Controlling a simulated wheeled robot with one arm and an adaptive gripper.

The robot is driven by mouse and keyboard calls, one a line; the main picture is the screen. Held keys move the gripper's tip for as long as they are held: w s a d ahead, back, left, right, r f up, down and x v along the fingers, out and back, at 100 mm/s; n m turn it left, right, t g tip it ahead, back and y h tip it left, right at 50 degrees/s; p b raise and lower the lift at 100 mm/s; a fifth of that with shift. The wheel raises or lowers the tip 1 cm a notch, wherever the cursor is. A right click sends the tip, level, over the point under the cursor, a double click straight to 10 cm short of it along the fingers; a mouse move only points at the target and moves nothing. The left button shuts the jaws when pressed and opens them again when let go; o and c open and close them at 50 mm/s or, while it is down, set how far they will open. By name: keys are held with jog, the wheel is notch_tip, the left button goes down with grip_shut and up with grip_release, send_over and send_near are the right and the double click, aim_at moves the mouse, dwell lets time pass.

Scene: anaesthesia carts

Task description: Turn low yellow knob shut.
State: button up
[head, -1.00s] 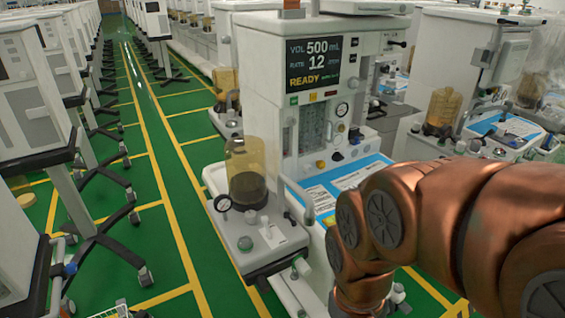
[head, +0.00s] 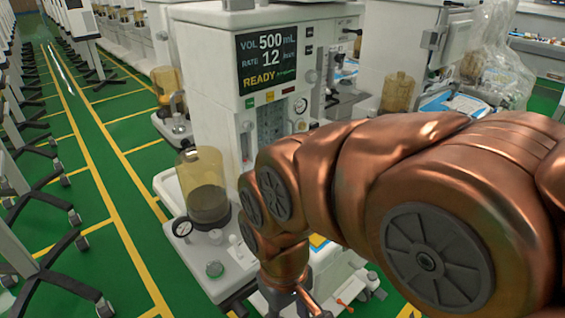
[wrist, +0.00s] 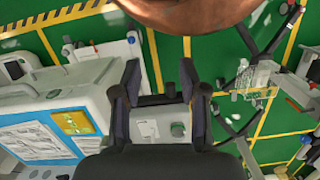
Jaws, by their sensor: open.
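The anaesthesia cart (head: 213,120) stands at the middle of the head view, its screen reading READY. My copper arm crosses in front of its lower panel. I cannot make out a low yellow knob in either current view; that part of the cart is largely behind my arm. In the wrist view my gripper (wrist: 160,82) is open, its dark fingers apart with nothing held between them.
Green floor (head: 125,190) is open to the left; more carts stand behind.

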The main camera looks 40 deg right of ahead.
jog(key=w+d+r+n+t+h+b, duration=0.4)
jog(key=w+d+n, duration=0.3)
jog(key=w+d, duration=0.9)
jog(key=w+d+r+n+t+h+b, duration=0.2)
jog(key=w+d+r+n+t+h, duration=0.4)
jog(key=w+d, duration=0.95)
jog(key=w+d+f+n+t+y+b, duration=0.2)
jog(key=w+d+f+n+t+y, duration=0.25)
jog(key=n, duration=0.65)
jog(key=a+f+n+y, duration=0.1)
jog(key=f+n+y, duration=0.1)
jog(key=f+n, duration=0.1)
jog(key=a+f+n+y+b, duration=0.1)
jog(key=f+n+y, duration=0.1)
jog(key=f+n, duration=0.2)
jog(key=a+f+n+y+b, duration=0.1)
jog(key=a+f+n+y, duration=0.1)
jog(key=n, duration=0.3)
jog(key=shift+w+f+t+y, duration=0.2)
jog(key=shift+f+y, duration=0.1)
jog(key=shift+f, duration=0.1)
jog(key=shift+w+f+t+y, duration=0.15)
jog(key=shift+f+y, duration=0.1)
jog(key=shift+f, duration=0.15)
jog(key=shift+a+f, duration=0.1)
jog(key=shift+f, duration=0.05)
jog(key=shift+w+a+f, duration=0.1)
jog(key=shift+p+x, duration=0.4)
jog(key=shift+x, duration=3.25)
